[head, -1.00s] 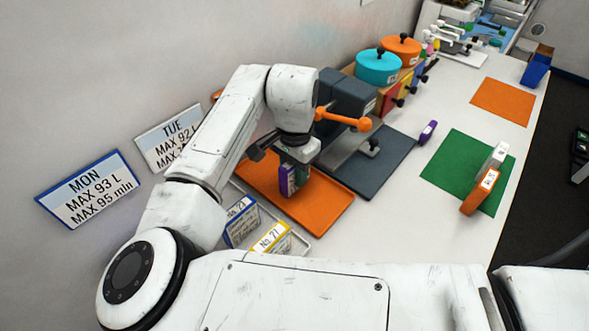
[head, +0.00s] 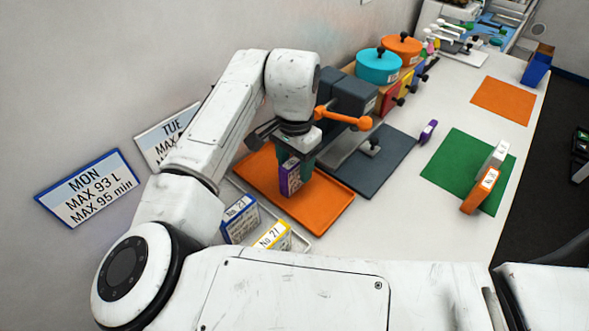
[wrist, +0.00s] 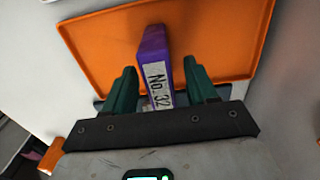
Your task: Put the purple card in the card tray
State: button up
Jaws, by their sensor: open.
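The purple card (head: 290,178), labelled No. 32, stands upright on the orange tray (head: 330,205) in the head view. In the wrist view the purple card (wrist: 155,55) rises between my two green fingers, with the orange tray (wrist: 95,45) behind it. My gripper (head: 298,158) is open just above and around the card's upper part. The wrist view shows my gripper (wrist: 160,90) with gaps between the fingers and the card. The card's lower edge is hidden in the wrist view.
A pale tray (head: 305,246) in front holds a blue card (head: 240,218) and a yellow card (head: 273,237). A dark machine with an orange handle (head: 343,118) stands close behind my gripper. A smaller purple object (head: 428,131) and a green mat (head: 452,172) with cards lie right.

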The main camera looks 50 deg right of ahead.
notch_tip(320, 180, up, 10)
jog(key=shift+f, duration=0.15)
